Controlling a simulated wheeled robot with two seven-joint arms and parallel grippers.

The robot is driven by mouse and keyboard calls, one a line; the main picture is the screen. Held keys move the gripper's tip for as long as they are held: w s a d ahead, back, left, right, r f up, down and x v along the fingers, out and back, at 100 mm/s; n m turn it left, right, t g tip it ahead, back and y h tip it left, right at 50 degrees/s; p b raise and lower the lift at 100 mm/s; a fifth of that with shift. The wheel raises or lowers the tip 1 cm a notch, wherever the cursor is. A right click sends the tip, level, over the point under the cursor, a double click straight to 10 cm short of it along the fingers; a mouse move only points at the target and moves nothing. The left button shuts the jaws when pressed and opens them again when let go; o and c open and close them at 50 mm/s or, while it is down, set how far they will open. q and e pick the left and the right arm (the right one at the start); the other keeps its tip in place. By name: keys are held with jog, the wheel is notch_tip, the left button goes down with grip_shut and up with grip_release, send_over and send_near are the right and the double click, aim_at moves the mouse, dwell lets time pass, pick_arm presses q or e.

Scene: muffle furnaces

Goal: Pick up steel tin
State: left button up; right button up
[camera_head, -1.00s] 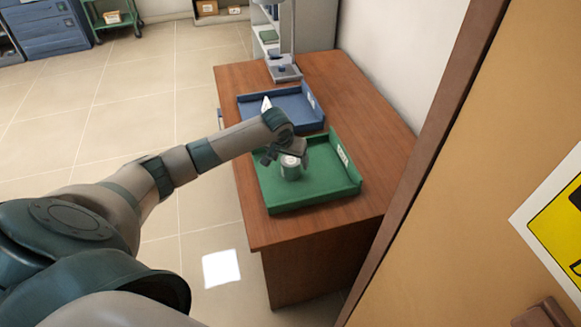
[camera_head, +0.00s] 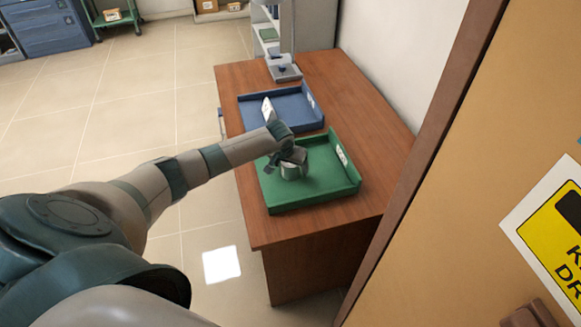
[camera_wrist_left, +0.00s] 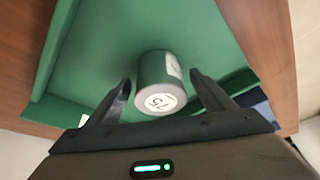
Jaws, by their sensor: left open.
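The steel tin (camera_head: 293,171) is a short grey-green cylinder with a white label on its lid. It stands in the green tray (camera_head: 335,190) on the wooden desk. In the left wrist view the tin (camera_wrist_left: 158,80) sits between the two fingers, with its labelled lid facing the camera. My left gripper (camera_head: 287,164) is over the tin, and its fingers partly hide it in the head view. In the left wrist view the left gripper (camera_wrist_left: 160,92) is open, with a gap between each finger and the tin. My right gripper is not in view.
A blue tray (camera_head: 305,106) holding a white item lies behind the green tray. A small grey device (camera_head: 284,72) stands at the desk's (camera_head: 352,110) far end. A tan panel with a yellow sign (camera_head: 560,235) stands close on the right.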

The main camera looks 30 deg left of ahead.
pick_arm(q)
jog(key=c, duration=1.3)
jog(key=shift+r, duration=0.1)
jog(key=shift+w+r+b, duration=0.1)
jog(key=shift+r+b, duration=0.35)
jog(key=shift+r, duration=0.35)
jog(key=shift+d+r+b, duration=0.25)
jog(key=shift+r+b, duration=0.25)
jog(key=shift+r, duration=0.7)
jog(key=s+d+r+b, duration=0.1)
jog(key=d+r, duration=0.1)
jog(key=d, duration=0.1)
jog(key=s+d+r+b, duration=0.1)
jog(key=s+d+r, duration=0.1)
jog(key=d, duration=0.1)
jog(key=s+d+r, duration=0.2)
jog(key=d+r, duration=0.1)
jog(key=d, duration=0.1)
jog(key=shift+s+b, duration=0.2)
jog(key=shift+b, duration=0.2)
